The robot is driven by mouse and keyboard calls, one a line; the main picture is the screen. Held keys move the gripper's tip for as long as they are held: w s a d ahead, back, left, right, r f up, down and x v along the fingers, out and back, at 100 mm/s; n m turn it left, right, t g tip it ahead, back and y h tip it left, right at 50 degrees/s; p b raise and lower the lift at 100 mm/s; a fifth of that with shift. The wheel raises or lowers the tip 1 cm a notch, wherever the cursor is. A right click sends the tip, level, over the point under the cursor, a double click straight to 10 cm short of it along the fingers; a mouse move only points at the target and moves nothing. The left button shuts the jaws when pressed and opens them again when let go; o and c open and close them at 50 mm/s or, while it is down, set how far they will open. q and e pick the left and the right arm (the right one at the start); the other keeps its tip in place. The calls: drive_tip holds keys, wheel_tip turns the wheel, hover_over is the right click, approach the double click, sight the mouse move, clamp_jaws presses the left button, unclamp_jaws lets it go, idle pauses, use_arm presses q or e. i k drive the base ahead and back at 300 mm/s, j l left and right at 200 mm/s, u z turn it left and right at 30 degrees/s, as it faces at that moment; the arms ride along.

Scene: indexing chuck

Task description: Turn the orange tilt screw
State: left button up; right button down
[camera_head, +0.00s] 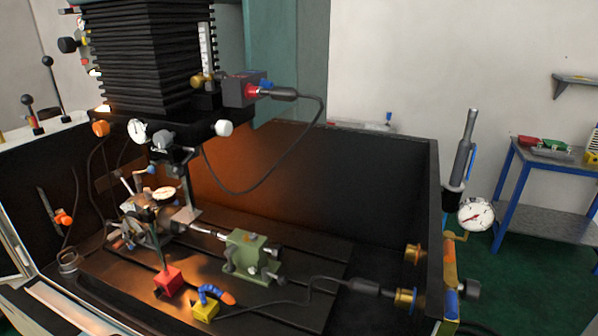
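Several orange parts show, and I cannot tell which one is the tilt screw. One is an orange knob (101,128) on the left of the dark head under the black bellows. Another is an orange piece (64,217) at the left inner wall of the enclosure. A third is an orange rounded tip (228,298) beside a yellow block (205,311) on the bed. The indexing chuck area (145,225) is crowded with small parts, partly hidden by the head and a dial gauge. Neither of my grippers is in view.
A green tailstock block (250,257) and a red block (168,281) stand on the dark bed. Black cables (270,180) hang across the enclosure. A dial gauge (475,214) sits outside its right wall (433,210). A blue-legged bench (550,170) stands farther right.

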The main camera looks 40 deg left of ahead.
sight(102, 128)
drive_tip(key=u, duration=1.65)
